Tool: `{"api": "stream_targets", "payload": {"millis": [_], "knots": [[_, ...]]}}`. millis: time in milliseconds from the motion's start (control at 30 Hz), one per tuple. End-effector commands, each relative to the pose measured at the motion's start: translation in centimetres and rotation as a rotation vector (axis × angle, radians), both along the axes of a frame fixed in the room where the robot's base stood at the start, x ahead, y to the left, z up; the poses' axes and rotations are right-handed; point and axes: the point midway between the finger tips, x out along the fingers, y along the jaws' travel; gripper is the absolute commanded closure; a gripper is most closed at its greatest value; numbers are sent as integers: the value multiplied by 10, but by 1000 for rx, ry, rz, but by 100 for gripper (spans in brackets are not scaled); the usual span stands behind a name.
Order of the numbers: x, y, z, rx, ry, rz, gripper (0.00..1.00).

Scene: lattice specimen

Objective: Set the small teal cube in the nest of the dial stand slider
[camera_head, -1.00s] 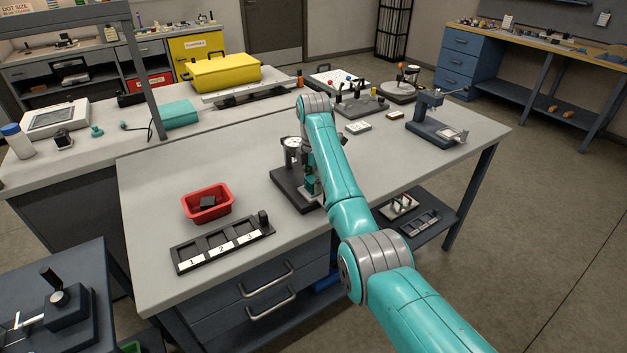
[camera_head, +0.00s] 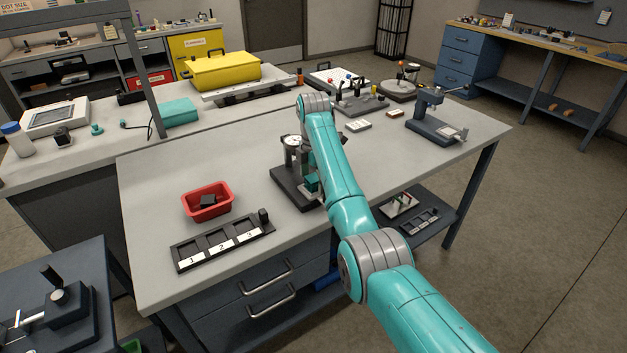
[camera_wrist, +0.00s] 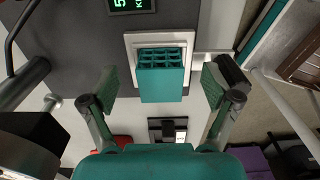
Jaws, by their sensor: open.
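The small teal cube (camera_wrist: 162,78), with a lattice of openings on one face, is at the white square nest (camera_wrist: 128,45) in the wrist view. The white rim shows around its far part; whether it is fully seated is hard to tell. My gripper (camera_wrist: 162,92) is open, with one finger on each side of the cube and a visible gap to both. In the head view the teal cube (camera_head: 311,183) shows at the front of the dark dial stand (camera_head: 287,186), below its round dial (camera_head: 293,141). There, my arm hides most of the gripper.
A red bin (camera_head: 207,213) holding a dark block and a black tray with numbered slots (camera_head: 222,244) are left of the stand. A grey-blue stand (camera_head: 432,130) is at the right. The bench is clear between the red bin and the stand.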

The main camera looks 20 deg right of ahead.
Motion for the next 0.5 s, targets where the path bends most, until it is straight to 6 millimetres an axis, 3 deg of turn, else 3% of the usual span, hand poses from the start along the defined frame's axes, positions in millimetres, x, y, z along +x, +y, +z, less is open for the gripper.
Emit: {"api": "stream_targets", "payload": {"millis": [500], "knots": [[0,0,5,-1,2,-1,5]]}}
